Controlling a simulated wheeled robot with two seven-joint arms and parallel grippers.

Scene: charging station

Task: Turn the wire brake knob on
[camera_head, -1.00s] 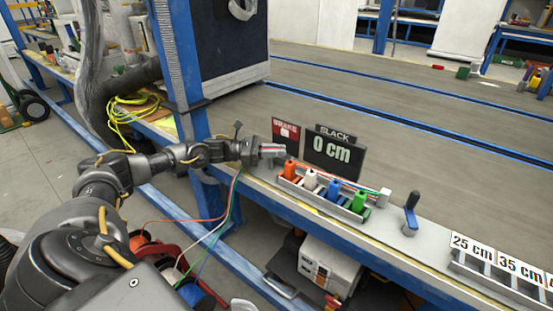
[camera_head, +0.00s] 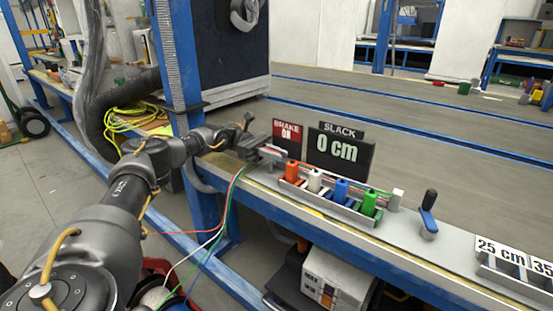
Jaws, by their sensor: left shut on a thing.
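My left gripper (camera_head: 262,152) reaches in from the left and is at the left end of the bench rail, shut on a small part there. The fingers hide most of that part, so I cannot make out the wire brake knob's shape or angle. Just behind the fingers stands a red and black sign (camera_head: 287,136) that appears to read "BRAKE ON". My right gripper is not in view.
A black "SLACK 0 cm" display (camera_head: 338,152) stands right of the brake sign. In front are orange (camera_head: 292,172), white, blue and green blocks in a rack. A blue-handled lever (camera_head: 428,213) stands further right. Loose colored wires (camera_head: 222,220) hang below my gripper.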

